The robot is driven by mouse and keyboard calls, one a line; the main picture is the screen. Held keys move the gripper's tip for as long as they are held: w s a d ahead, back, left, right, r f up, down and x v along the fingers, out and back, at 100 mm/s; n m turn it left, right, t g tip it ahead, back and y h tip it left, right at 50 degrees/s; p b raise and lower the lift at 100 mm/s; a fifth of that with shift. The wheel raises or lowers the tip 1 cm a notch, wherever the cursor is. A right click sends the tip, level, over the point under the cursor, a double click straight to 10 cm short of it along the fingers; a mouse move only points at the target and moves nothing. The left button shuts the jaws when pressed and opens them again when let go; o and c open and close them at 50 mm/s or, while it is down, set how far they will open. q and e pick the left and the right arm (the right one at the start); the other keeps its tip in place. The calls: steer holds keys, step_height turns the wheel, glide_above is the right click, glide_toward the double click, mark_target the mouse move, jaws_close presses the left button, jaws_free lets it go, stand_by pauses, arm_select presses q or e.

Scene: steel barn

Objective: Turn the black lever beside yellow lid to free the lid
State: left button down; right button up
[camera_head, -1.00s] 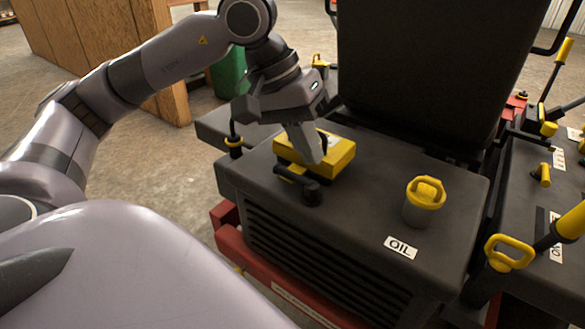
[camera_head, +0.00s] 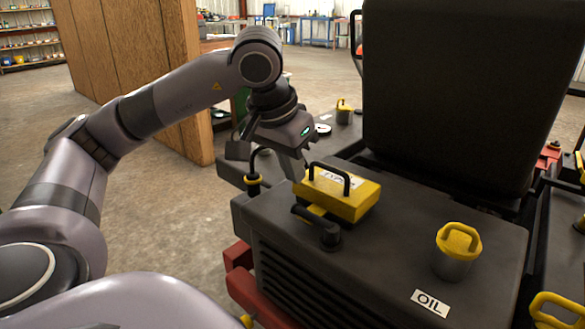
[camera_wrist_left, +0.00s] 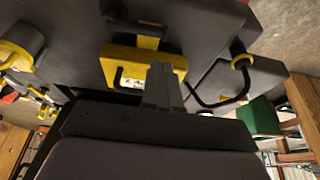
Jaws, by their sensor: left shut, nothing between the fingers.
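The yellow lid (camera_head: 355,205), a box shape with a black handle and a white label, sits on the dark machine housing. The black lever (camera_head: 318,229) lies along its near side, its arm pointing left from a round pivot. My left gripper (camera_head: 302,162) is shut and empty, behind the lid's left end and apart from the lever. In the left wrist view the shut fingers (camera_wrist_left: 160,85) overlap the yellow lid (camera_wrist_left: 110,70) in the picture; whether they touch cannot be told. The lever (camera_wrist_left: 130,27) shows beyond the lid. My right gripper is not in view.
A yellow-topped oil cap (camera_head: 458,245) stands right of the lid, near an OIL label (camera_head: 430,302). A black upright seat back (camera_head: 455,100) rises behind. A black bent rod with a yellow collar (camera_head: 253,180) stands left of the lid.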

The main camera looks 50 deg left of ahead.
mark_target(314, 223)
arm_select(q)
steer(key=b+x, duration=0.2)
steer(key=x, duration=0.4)
steer(key=shift+w+f, duration=0.1)
steer(key=shift+f, duration=0.25)
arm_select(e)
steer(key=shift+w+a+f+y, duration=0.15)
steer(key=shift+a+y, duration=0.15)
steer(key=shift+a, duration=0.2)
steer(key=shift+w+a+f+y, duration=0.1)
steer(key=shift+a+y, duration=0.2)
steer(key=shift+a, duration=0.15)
